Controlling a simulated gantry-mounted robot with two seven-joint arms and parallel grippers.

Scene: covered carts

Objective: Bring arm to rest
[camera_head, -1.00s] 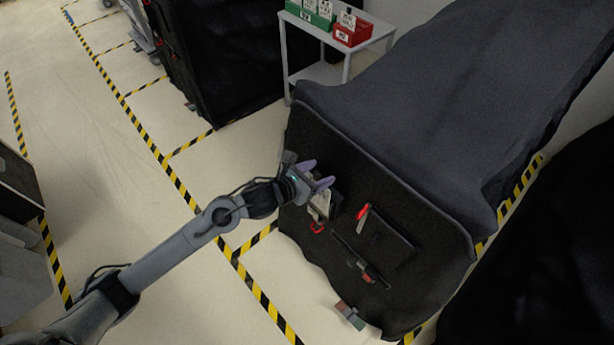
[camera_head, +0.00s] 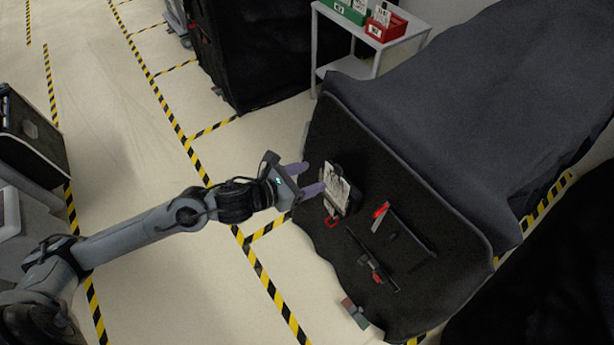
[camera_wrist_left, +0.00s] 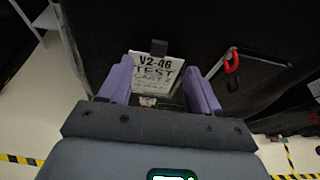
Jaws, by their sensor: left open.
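My left gripper (camera_head: 308,178) is open, its two purple fingers apart, just left of the covered cart's black end panel (camera_head: 385,175). In the head view the card (camera_head: 336,188) sits in a dark holder on the panel, apart from the fingers. My right gripper is not in view.
A red-tipped dark flap (camera_head: 408,228) and a strap with a red buckle (camera_head: 375,272) are on the panel. A white side table (camera_head: 345,68) carries green (camera_head: 350,10) and red bins (camera_head: 385,25).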

